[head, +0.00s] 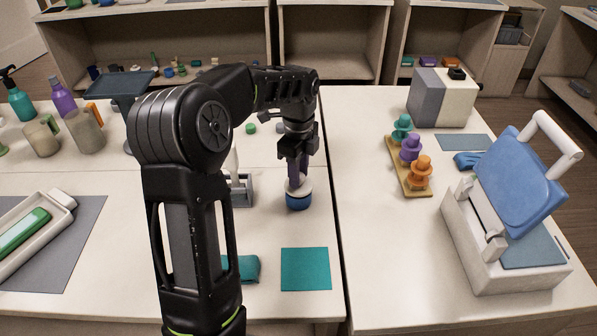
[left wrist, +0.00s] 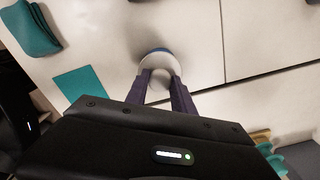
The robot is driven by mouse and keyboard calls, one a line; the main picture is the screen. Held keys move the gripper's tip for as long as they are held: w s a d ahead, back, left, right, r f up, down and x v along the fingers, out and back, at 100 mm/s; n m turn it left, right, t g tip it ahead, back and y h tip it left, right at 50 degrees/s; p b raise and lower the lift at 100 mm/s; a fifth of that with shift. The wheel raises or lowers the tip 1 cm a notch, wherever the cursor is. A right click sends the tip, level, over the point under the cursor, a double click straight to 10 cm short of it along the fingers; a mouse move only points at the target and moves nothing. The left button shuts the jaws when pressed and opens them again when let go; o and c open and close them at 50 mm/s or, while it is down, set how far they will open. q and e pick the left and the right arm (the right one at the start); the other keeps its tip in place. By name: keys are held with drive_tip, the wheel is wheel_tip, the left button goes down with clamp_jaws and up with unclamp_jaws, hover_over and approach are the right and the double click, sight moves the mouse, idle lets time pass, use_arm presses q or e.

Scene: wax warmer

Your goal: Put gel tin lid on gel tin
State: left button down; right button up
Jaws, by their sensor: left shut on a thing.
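The gel tin (head: 298,202) is a short blue round tin standing on the left table near the seam between the tables. The white gel tin lid (head: 304,186) is right over it, with no clear gap showing in the head view. My left gripper (head: 298,176) points down from above, shut on the lid. In the left wrist view, my left gripper's (left wrist: 161,76) purple fingers close on the middle of the white lid (left wrist: 152,62), and a blue edge of the tin (left wrist: 160,50) shows past it. Whether the lid is fully seated cannot be told. My right gripper is out of view.
A teal mat (head: 306,269) and folded teal cloth (head: 249,268) lie in front of the tin. A grey holder (head: 242,191) stands close on its left. On the right table are a board (head: 408,180) with coloured pegs and a blue-white device (head: 505,250).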

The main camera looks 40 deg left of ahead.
use_arm(q)
drive_tip(key=shift+f+b, duration=0.35)
drive_tip(key=shift+f, duration=0.25)
idle(0.6)
drive_tip(key=c, duration=1)
unclamp_jaws()
drive_tip(key=shift+r, duration=0.2)
drive_tip(key=shift+r+p, duration=2.15)
drive_tip(key=shift+r, duration=1.7)
